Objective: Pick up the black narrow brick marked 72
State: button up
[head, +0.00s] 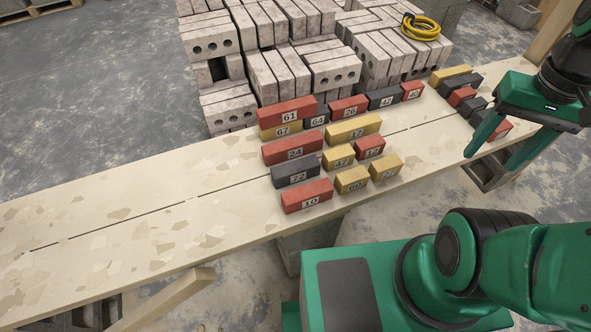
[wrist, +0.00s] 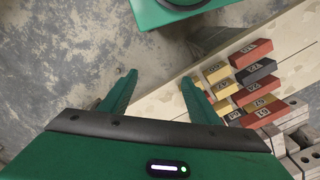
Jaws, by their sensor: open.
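The black narrow brick marked 72 (head: 296,172) lies on the plank table in the head view, between a red brick marked 24 (head: 291,148) behind it and a red brick marked 10 (head: 307,196) in front. It also shows right of centre in the wrist view (wrist: 256,70). My gripper (head: 491,159) is open and empty, far to the right of this brick, near the table's right end. In the wrist view my gripper's fingers (wrist: 158,77) are spread apart, left of the bricks, with nothing between them.
Yellow bricks marked 47 (head: 339,157) and 60 (head: 351,180) lie close to the right of the black brick. A red brick marked 61 (head: 286,111) sits on a yellow one behind. Grey blocks (head: 280,75) are stacked behind the table. The table's left part (head: 120,225) is clear.

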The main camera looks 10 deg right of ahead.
jog(key=w+a+f+n, duration=0.3)
jog(key=w+a+n, duration=0.1)
jog(key=w+n, duration=0.4)
jog(key=n+g+y, duration=0.1)
jog(key=n+y, duration=0.3)
jog(key=n, duration=1.4)
send_near(296, 166)
jog(key=x, duration=0.4)
jog(key=shift+w+d+f, duration=0.1)
jog(key=shift+d+f, duration=0.05)
jog(key=shift+f, duration=0.25)
jog(key=shift+a+x, duration=0.2)
jog(key=shift+x, duration=2.75)
jog(key=shift+r, duration=0.15)
grip_shut()
